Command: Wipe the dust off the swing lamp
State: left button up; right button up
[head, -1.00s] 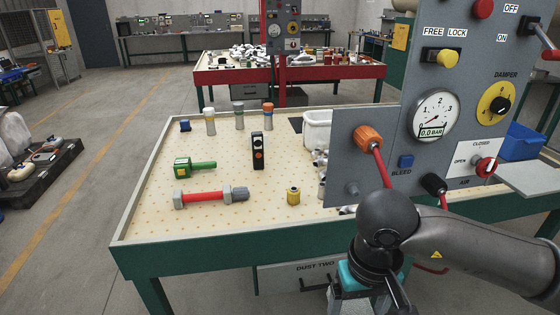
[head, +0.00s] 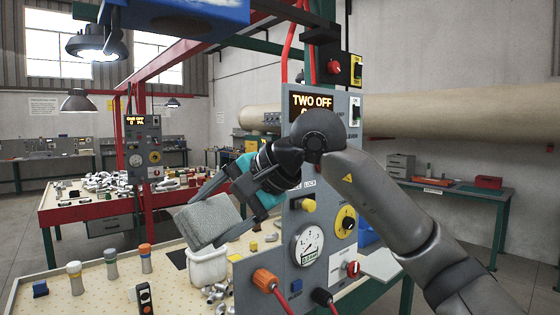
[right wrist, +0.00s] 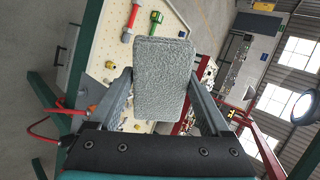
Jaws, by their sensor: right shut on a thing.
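My right gripper (head: 220,214) is shut on a grey, rough-textured wiping pad (head: 207,222), held above the worktable in front of the control panel. In the right wrist view the pad (right wrist: 163,80) sits between both fingers. A dark round swing lamp (head: 97,45) with a lit face hangs at the upper left of the head view, beside a blue beam. It is well up and left of the pad, not touching it. A lamp (right wrist: 302,106) also shows at the right edge of the right wrist view. I cannot make out dust on it. My left gripper is not in view.
The grey control panel (head: 335,222) stands close to my right arm. A white bin (head: 207,268) is under the pad, with metal castings beside it. Several bottles (head: 110,262) stand on the pegboard table. Another hanging lamp (head: 78,101) is farther back. Air between pad and near lamp looks clear.

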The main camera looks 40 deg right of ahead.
jog(key=s+d+r+m+t+h+p, duration=0.1)
jog(key=r+t, duration=0.1)
jog(key=r, duration=0.5)
jog(key=s+d+r+m+t+h+p, duration=0.1)
jog(key=r+m+t+p, duration=0.1)
jog(key=r, duration=0.5)
jog(key=s+d+r+m+t+p, duration=0.1)
jog(key=r+t, duration=0.1)
jog(key=r, duration=0.5)
jog(key=m+t+h+p, duration=0.1)
jog(key=t+h+p, duration=0.1)
jog(key=t+p, duration=0.1)
send_near(235, 2)
jog(key=shift+w, duration=2.4)
jog(key=shift+w+p, duration=0.65)
jog(key=shift+w, duration=0.3)
jog(key=shift+a+y, duration=0.15)
jog(key=shift+y, duration=0.15)
